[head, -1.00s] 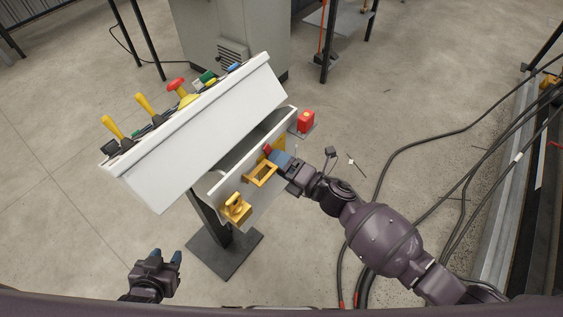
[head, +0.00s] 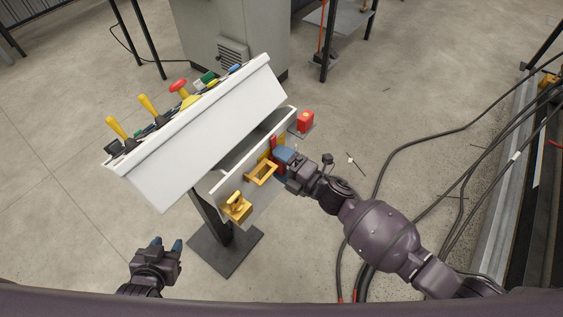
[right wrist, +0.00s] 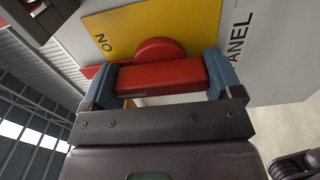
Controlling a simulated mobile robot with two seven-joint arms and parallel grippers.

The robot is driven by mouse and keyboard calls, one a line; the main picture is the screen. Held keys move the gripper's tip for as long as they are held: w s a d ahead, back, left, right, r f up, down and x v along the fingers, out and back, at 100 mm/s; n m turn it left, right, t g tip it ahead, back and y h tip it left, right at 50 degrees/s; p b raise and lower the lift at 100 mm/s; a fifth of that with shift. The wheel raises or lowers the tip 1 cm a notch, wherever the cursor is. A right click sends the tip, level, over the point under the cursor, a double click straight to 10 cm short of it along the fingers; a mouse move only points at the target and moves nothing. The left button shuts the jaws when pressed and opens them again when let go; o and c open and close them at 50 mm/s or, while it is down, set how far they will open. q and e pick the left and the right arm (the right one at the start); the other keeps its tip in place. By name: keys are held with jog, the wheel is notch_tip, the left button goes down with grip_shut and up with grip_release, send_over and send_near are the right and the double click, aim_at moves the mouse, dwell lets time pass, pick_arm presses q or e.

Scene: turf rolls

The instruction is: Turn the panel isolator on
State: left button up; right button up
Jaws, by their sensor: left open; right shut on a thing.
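The panel isolator has a red handle with a round hub (right wrist: 158,50) on a yellow plate (right wrist: 112,28). In the right wrist view, the red grip (right wrist: 160,76) lies between the blue fingertips of my right gripper (right wrist: 165,80), which is shut on it. In the head view, the red handle (head: 274,143) shows partly beside my right gripper (head: 284,155), low on the console's side; the rest is hidden. My left gripper (head: 168,245) is open and empty at the lower left, away from the console.
A white sloped console (head: 200,140) on a dark post carries yellow levers (head: 117,128) and a red mushroom button (head: 178,86). A yellow bracket (head: 262,172) and a yellow padlock-like part (head: 236,207) sit beside the isolator. Black cables (head: 430,140) lie on the floor to the right.

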jog(key=o, duration=0.7)
jog(key=shift+o, duration=0.2)
jog(key=v, duration=1)
jog(key=shift+s+d, duration=0.2)
jog(key=shift+d, duration=0.15)
